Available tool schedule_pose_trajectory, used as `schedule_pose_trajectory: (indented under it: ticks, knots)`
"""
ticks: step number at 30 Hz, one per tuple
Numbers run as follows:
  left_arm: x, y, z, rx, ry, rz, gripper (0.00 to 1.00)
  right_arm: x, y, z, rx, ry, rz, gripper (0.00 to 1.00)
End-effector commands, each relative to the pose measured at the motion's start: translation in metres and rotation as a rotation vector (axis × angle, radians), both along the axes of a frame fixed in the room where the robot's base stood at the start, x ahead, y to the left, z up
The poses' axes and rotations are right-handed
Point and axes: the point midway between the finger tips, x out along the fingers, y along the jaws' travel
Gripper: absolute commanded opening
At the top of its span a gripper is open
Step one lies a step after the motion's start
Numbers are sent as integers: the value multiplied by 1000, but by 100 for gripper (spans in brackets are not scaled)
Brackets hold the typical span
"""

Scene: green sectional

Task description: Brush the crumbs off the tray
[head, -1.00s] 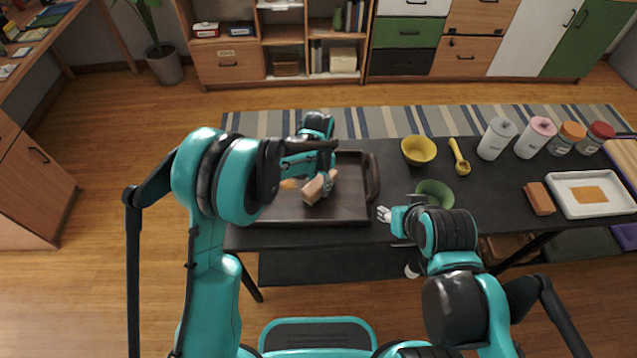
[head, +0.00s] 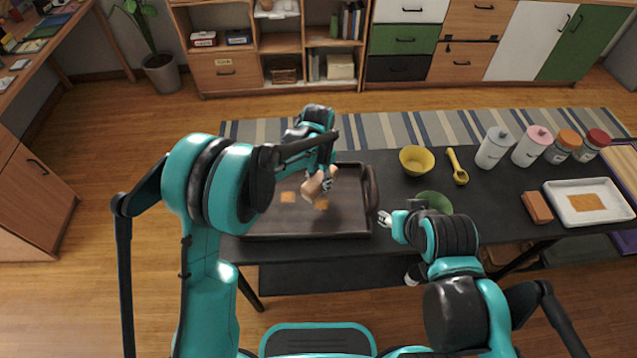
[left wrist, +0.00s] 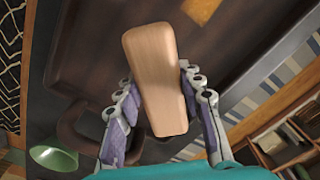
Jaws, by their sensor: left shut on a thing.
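The dark brown tray (head: 345,222) lies on the black table, its raised handle (head: 372,187) on the right side. Two flat orange crumb patches show on it, one at left (head: 288,197) and one near the brush (head: 322,204). My left gripper (head: 318,176) is shut on a light wooden brush (head: 316,186) over the tray's middle. In the left wrist view the brush (left wrist: 155,75) sits between both fingers, with an orange patch (left wrist: 201,9) beyond it. Any bristles are hidden. My right gripper (head: 384,217) is just right of the tray; its finger opening is unclear.
A yellow bowl (head: 416,160), yellow scoop (head: 457,168) and green bowl (head: 433,201) stand right of the tray. Further right are several lidded jars, a brown block (head: 537,207) and a white tray (head: 570,216) with an orange patch. The green bowl is close to my right arm.

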Motion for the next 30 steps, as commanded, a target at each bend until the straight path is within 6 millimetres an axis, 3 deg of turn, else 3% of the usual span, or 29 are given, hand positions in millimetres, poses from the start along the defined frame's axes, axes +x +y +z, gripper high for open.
schedule_pose_trajectory:
  ticks: [12, 30]
  knots:
    - [0, 1, 36, 0, 0, 5, 1, 0, 0, 24, 0, 0, 0, 42]
    - [0, 2, 38, 0, 0, 8, 1, 0, 0, 25, 0, 0, 0, 42]
